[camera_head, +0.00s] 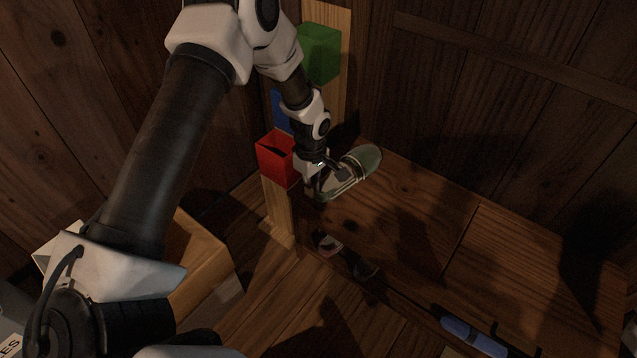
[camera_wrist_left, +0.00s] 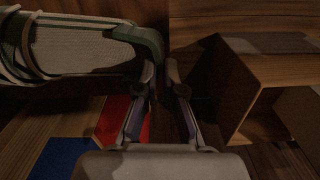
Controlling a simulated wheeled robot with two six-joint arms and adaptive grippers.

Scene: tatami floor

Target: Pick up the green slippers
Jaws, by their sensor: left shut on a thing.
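A green slipper (camera_head: 364,161) with a pale inside and light straps is at the end of my left arm, above the wooden bench. My left gripper (camera_head: 322,184) is shut on one end of it. In the left wrist view the slipper (camera_wrist_left: 75,48) fills the upper left, and its green rim meets the fingertips of my left gripper (camera_wrist_left: 160,72). I see only one green slipper clearly. My right gripper is not in view.
The wooden bench (camera_head: 430,215) has a wide bare top. Red (camera_head: 277,160), blue (camera_head: 280,110) and green (camera_head: 320,53) bins hang on a wooden stand beside it. Dark shoes (camera_head: 362,266) and blue footwear (camera_head: 472,336) lie along its front. An open box (camera_head: 205,262) stands left.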

